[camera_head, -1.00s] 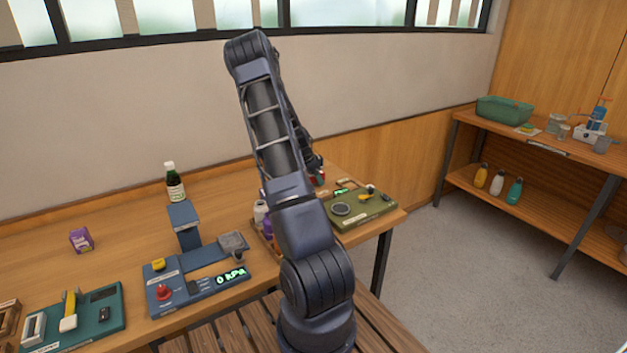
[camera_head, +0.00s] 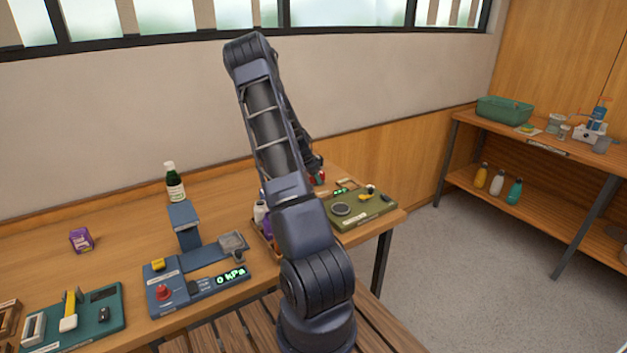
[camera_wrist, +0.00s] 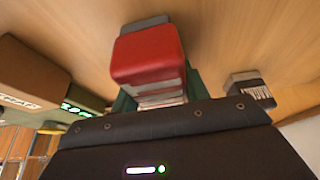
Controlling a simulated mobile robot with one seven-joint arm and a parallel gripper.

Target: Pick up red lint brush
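A red block-shaped thing with a grey end, seemingly the red lint brush (camera_wrist: 148,55), is close in front of my gripper in the wrist view, over the wooden tabletop. A pale striped part and a dark green thing show beside and below it. In the head view only a small red patch shows under my gripper (camera_head: 314,164), at the far side of the table behind my arm. The black gripper body fills the bottom of the wrist view.
An olive tray device (camera_head: 374,209) lies right of my arm. A small dark block (camera_wrist: 247,90) is right of the red thing.

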